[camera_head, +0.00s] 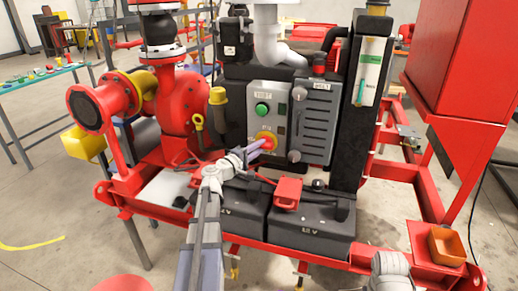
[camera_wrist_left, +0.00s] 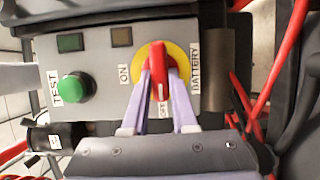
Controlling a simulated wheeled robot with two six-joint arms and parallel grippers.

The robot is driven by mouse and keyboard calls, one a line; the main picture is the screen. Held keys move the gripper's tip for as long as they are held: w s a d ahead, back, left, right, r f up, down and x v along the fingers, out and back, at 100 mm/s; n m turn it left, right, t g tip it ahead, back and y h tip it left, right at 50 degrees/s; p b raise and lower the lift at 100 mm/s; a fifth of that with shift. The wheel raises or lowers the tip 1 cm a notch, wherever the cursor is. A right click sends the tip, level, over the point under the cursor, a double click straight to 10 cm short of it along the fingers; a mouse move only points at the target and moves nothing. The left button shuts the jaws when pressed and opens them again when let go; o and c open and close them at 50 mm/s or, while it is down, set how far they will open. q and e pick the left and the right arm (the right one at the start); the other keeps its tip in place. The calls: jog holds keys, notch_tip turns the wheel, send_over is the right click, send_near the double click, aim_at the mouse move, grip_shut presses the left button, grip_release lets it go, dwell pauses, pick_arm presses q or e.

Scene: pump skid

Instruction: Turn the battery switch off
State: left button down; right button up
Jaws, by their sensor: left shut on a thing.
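The battery switch is a red handle on a yellow round plate, on the grey control panel's front. It shows in the head view (camera_head: 267,140) and in the wrist view (camera_wrist_left: 157,58). My left gripper (camera_head: 254,148) reaches it from below left. In the wrist view its two pale purple fingers (camera_wrist_left: 160,86) are shut on the red handle, one on each side. There the handle lies up and down in the picture, its lower end toward the OFF label (camera_wrist_left: 164,112). The ON label (camera_wrist_left: 124,75) is left of the yellow plate. The fingers hide part of the handle and plate.
A green TEST button (camera_wrist_left: 75,88) sits left of the switch in the wrist view. Black batteries (camera_head: 312,221) with a red cover (camera_head: 288,192) stand below the panel. Red pump pipework (camera_head: 182,100) is at left, and an orange bin (camera_head: 446,245) at right.

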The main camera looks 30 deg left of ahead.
pick_arm(q)
jog(key=c, duration=0.7)
grip_release()
jog(key=s+a, duration=0.1)
jog(key=s, duration=0.6)
jog(key=shift+s, duration=0.35)
jog(key=shift+a+f, duration=0.1)
